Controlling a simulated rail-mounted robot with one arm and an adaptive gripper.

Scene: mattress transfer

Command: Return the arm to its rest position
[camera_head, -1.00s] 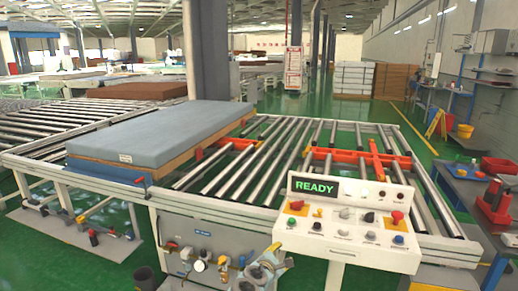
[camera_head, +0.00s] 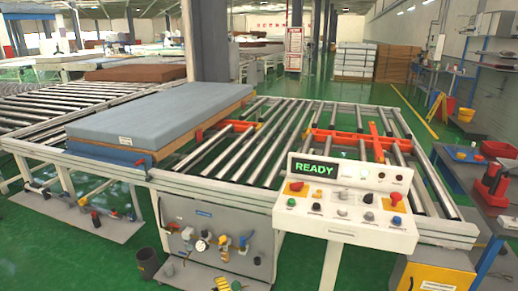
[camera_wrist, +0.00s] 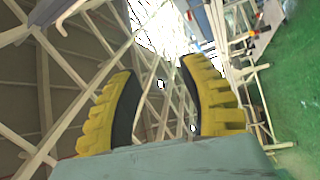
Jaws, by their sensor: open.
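My gripper (camera_wrist: 158,68) shows in the wrist view with two ribbed yellow fingers and dark inner pads. The fingers are apart, with nothing between them. The wrist view looks past them toward the roof trusses, with green floor at the right. In the head view my arm is mostly out of frame; a small yellow piece at the bottom edge may be part of it, but I cannot tell. The blue-grey mattress (camera_head: 160,115) lies flat on the left part of the roller conveyor (camera_head: 210,190). The control panel (camera_head: 345,205) shows a green READY display (camera_head: 314,168).
Orange-red crossbars (camera_head: 350,137) sit among the rollers. Below the conveyor are a grey cabinet (camera_head: 205,215) with valves and a dark bin (camera_head: 147,263). A workbench (camera_head: 465,170) with red items stands at the right. A pillar (camera_head: 205,40) rises behind the conveyor.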

